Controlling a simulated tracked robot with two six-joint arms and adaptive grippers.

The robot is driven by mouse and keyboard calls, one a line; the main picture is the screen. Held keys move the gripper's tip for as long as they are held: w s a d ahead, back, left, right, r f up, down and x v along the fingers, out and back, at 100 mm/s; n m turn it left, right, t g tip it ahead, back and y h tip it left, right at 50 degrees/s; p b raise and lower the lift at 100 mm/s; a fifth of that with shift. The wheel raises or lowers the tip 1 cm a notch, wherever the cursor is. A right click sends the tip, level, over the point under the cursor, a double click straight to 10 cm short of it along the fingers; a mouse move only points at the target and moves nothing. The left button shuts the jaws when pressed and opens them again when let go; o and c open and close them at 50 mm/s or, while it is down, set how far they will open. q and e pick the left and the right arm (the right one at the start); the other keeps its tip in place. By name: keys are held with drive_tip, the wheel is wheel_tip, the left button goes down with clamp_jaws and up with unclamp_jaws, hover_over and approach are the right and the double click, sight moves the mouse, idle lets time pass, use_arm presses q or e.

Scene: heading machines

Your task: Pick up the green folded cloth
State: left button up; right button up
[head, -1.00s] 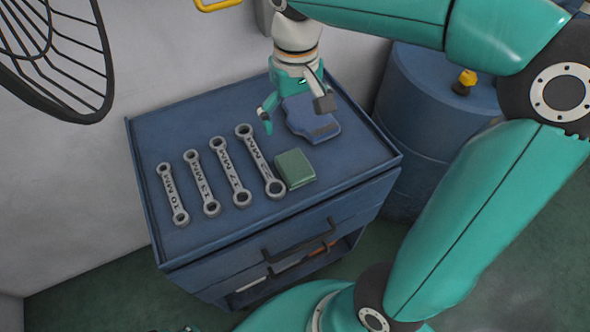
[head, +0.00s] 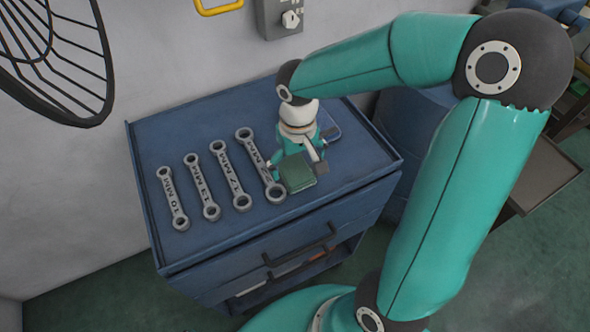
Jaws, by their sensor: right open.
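The green folded cloth (head: 297,174) lies on the blue top of the tool cabinet (head: 215,118), just right of the largest wrench. My right gripper (head: 296,170) is over the cloth, with its open fingers on the left and right of it. I cannot tell whether the fingers touch the cloth. The cloth's far edge is partly hidden by the gripper. My left gripper is not in view.
Several wrenches (head: 231,178) lie in a row left of the cloth. A blue item (head: 328,130) lies behind the gripper, mostly hidden. The cabinet top has a raised rim. A black wire guard (head: 55,60) hangs at upper left.

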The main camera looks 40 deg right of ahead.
sight(297, 172)
drive_tip(key=shift+f, duration=1.3)
drive_tip(key=c, duration=1.3)
drive_tip(key=shift+o, duration=0.2)
drive_tip(key=shift+r, duration=0.1)
wheel_tip(297, 172, up, 20)
drive_tip(key=p, duration=0.1)
drive_tip(key=o, duration=0.5)
drive_tip(key=c, duration=0.4)
